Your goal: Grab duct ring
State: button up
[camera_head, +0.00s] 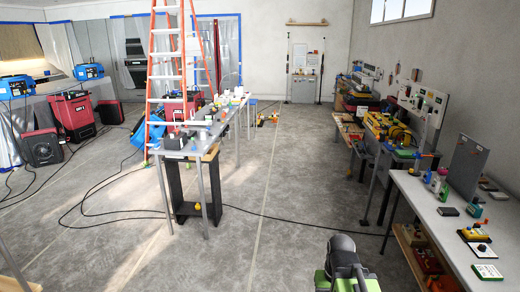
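I cannot pick out a duct ring for certain; the objects on the tables are small and crowded at this distance. A dark grey and green form at the bottom edge, right of the middle, looks like part of my own arm. No fingertips can be made out on it, and nothing is seen held.
A long narrow table (172,154) with many small items stands left of centre, an orange ladder (153,75) behind it. A workbench (429,213) runs along the right wall. Black cables (110,212) cross the floor at left. The concrete floor (290,160) between the tables is mostly clear.

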aim_at(203, 134)
jog(key=u, duration=0.35)
jog(key=i, duration=2.15)
jog(key=u, duration=0.95)
jog(key=i, duration=2.6)
jog(key=u, duration=0.45)
